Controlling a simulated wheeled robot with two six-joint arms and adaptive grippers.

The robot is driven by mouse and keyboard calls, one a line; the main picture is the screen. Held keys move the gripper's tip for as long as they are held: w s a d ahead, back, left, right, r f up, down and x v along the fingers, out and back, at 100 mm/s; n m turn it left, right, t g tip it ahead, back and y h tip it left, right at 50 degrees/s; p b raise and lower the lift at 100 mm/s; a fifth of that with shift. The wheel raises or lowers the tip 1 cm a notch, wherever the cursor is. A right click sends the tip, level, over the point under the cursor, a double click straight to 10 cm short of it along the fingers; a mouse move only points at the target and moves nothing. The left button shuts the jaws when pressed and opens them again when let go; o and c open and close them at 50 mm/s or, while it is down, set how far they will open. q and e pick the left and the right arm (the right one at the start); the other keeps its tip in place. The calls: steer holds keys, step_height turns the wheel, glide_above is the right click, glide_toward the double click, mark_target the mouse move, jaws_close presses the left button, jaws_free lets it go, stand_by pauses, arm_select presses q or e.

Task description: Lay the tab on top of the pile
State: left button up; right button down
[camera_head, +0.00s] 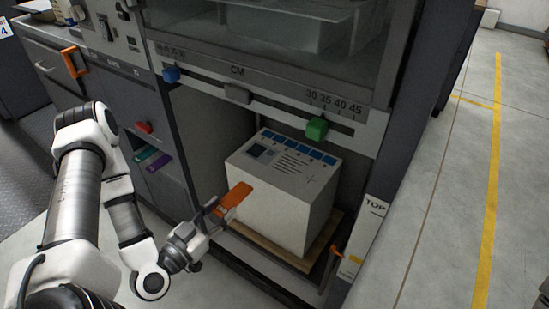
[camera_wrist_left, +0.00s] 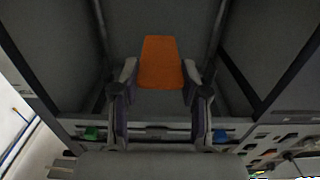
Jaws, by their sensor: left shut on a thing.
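The orange tab (camera_head: 236,195) is held in my left gripper (camera_head: 214,212), at the near left edge of the pile. In the left wrist view the tab (camera_wrist_left: 160,63) sticks out beyond the fingers of my left gripper (camera_wrist_left: 160,85). The pile (camera_head: 288,185) is a white block of paper with a printed top sheet, standing in the machine's open bay. My right gripper is not in view.
The pile stands on a wooden board (camera_head: 331,231). A rail with a blue slider (camera_head: 171,75), a grey slider (camera_head: 237,94) and a green slider (camera_head: 316,129) crosses above the bay. A white TOP plate (camera_head: 371,218) stands at the right. Clear floor lies further right.

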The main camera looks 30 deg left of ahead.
mark_target(241, 197)
arm_select(q)
steer(key=w+b, duration=0.2)
steer(key=w+f+b, duration=0.1)
steer(key=w+b, duration=0.1)
steer(key=w, duration=0.1)
steer(key=w+f+b, duration=0.1)
steer(key=w+b, duration=0.1)
steer(key=shift+w+d+b, duration=0.25)
steer(key=shift+d+b, duration=0.1)
steer(key=w+f+b, duration=0.2)
steer(key=w+f, duration=0.1)
steer(key=w, duration=0.4)
steer(key=shift+w+d, duration=0.15)
steer(key=shift+w, duration=0.15)
steer(key=shift+f, duration=0.1)
steer(key=shift+f+b, duration=0.15)
steer(key=shift+b, duration=0.2)
steer(key=o, duration=0.8)
steer(key=shift+c, duration=0.2)
